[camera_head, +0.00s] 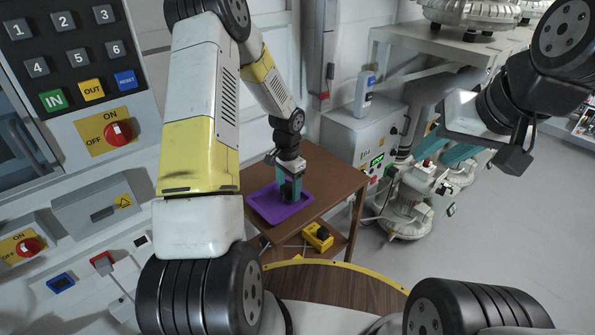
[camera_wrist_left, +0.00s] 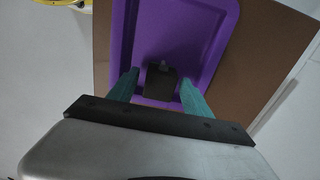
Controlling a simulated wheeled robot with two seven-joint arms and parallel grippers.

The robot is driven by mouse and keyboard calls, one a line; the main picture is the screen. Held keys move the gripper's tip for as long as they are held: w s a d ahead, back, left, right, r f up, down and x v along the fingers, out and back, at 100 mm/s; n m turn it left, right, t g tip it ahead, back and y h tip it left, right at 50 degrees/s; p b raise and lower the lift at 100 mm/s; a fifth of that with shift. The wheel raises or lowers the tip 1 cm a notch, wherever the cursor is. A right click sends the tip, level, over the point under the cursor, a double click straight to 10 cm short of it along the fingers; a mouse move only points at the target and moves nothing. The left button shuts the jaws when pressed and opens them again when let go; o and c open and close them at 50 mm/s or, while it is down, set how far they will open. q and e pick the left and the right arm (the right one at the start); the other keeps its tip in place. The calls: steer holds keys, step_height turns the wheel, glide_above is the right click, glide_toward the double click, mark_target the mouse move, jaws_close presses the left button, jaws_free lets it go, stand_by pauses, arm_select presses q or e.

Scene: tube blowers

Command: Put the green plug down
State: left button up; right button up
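My left gripper (camera_head: 290,190) is low over a purple tray (camera_head: 262,203) on a small brown table (camera_head: 318,178). In the left wrist view, its teal fingers (camera_wrist_left: 160,82) are apart, one on each side of a dark block (camera_wrist_left: 161,84). Purple shows in the gaps between block and fingers. The block seems to rest on the tray (camera_wrist_left: 200,25). It looks nearly black, and I see no green on it, so I cannot tell if it is the green plug. My right gripper (camera_head: 460,154) hangs at the right with teal fingers; its opening is unclear.
A yellow and black item (camera_head: 318,236) lies on the table's lower shelf. Right of the table stands a white machine (camera_head: 362,140) with a bottle (camera_head: 364,93) on top. A control panel (camera_head: 80,60) is at the left. Open floor (camera_head: 500,240) lies at the right.

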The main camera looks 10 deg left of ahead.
arm_select(q)
step_height(320, 180, up, 12)
step_height(320, 180, up, 9)
steer(key=n+t, duration=0.1)
glide_above(289, 187)
steer(key=s, duration=0.4)
steer(key=s+d+r+n+t+h, duration=0.1)
steer(key=s+r+n+t, duration=0.1)
steer(key=s+r, duration=0.4)
steer(key=s+d+r+n+t+h, duration=0.1)
steer(key=s+r+n+t, duration=0.2)
steer(key=s+r, duration=0.4)
steer(key=shift+s+r+n, duration=0.15)
steer(key=shift+s+n, duration=0.35)
steer(key=shift+s, duration=3)
